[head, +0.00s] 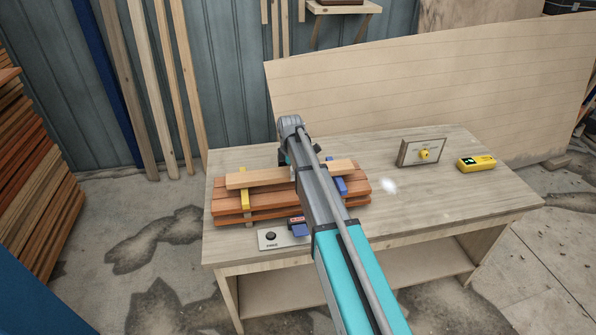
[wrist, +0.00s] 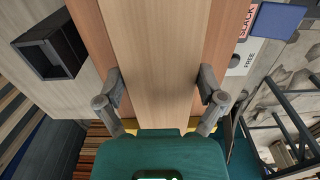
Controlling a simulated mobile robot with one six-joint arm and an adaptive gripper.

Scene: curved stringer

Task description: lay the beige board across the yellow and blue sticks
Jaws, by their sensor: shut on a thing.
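The beige board (head: 258,179) lies lengthwise over a stack of orange-brown boards (head: 270,203) on the workbench, partly hidden by my arm. The yellow stick (head: 245,198) shows under its left part, and the blue stick (head: 340,186) is near its right end. I cannot tell whether the board touches both sticks. In the wrist view, the beige board (wrist: 152,55) runs between the fingers of my gripper (wrist: 161,85), which is shut on its two long edges. The fingers are hidden behind my arm in the head view.
A plate with a black knob (head: 270,237) lies at the bench's front edge, beside a blue block (head: 300,230). A dark open box (wrist: 66,58) is beside the stack. The bench's right front is clear.

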